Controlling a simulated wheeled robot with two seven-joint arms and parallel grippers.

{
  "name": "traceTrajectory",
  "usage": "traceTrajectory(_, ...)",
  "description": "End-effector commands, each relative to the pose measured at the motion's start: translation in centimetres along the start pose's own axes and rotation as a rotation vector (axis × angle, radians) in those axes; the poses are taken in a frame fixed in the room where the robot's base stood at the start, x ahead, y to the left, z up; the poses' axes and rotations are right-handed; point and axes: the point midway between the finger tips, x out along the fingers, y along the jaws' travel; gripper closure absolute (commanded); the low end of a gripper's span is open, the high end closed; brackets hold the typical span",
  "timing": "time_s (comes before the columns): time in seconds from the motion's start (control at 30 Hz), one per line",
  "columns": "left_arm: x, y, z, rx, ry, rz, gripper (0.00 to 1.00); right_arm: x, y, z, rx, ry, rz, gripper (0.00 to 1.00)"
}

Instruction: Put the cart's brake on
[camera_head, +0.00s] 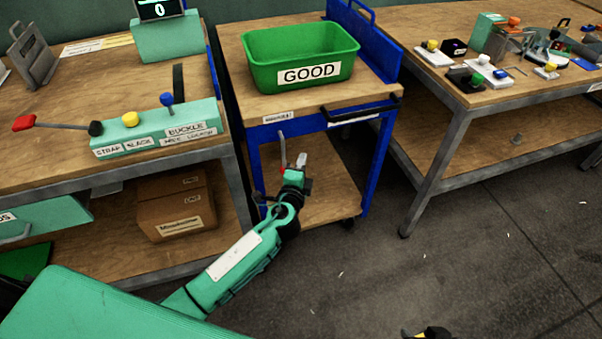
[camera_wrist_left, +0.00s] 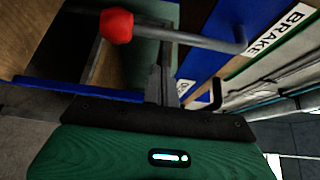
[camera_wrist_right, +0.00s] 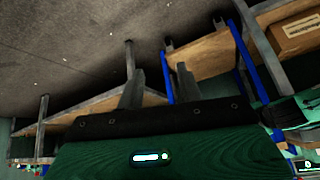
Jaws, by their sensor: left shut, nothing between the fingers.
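The cart (camera_head: 300,108) is blue with a wooden top and a lower wooden shelf. Its brake lever (camera_head: 282,150) is a grey rod hanging down below the small label on the cart's front edge. In the left wrist view the rod (camera_wrist_left: 190,40) runs from near the BRAKE label (camera_wrist_left: 278,30) to a red knob (camera_wrist_left: 117,26). My left gripper (camera_head: 300,162) is shut and empty, close beside the lever; whether it touches is unclear. Its fingers (camera_wrist_left: 160,75) point at the rod, right of the knob. My right gripper (camera_wrist_right: 160,82) is open and empty, away from the cart.
A green bin (camera_head: 300,55) marked GOOD stands on the cart. A workbench with a teal lever box (camera_head: 155,128) is on the left, with a cardboard box (camera_head: 175,205) beneath. Another bench (camera_head: 480,95) with small parts is on the right. The floor (camera_head: 450,250) between is clear.

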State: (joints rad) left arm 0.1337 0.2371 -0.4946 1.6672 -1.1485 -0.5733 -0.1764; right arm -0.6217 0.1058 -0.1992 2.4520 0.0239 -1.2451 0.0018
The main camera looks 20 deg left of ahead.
Motion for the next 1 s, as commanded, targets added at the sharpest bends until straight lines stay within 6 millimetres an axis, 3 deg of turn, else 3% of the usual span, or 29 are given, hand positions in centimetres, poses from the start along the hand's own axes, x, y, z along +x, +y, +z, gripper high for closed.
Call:
traceTrajectory(0.1,-0.8,0.2,1.7,0.005,-0.001,0.005,1.0,-0.3,0.2,0.3,0.001,-0.03,0.006,0.64)
traceTrajectory(0.3,-1.2,0.2,2.9,0.003,-0.001,0.004,1.0,-0.6,0.5,0.6,0.004,-0.048,0.012,0.64)
traceTrajectory(0.83,-1.3,0.1,3.1,0.008,-0.001,0.007,1.0,-0.9,0.6,0.6,0.004,-0.058,0.015,0.64)
traceTrajectory(1.0,-1.4,0.0,3.2,0.025,-0.001,0.017,1.0,-2.1,1.6,1.2,0.016,-0.134,0.041,0.64)
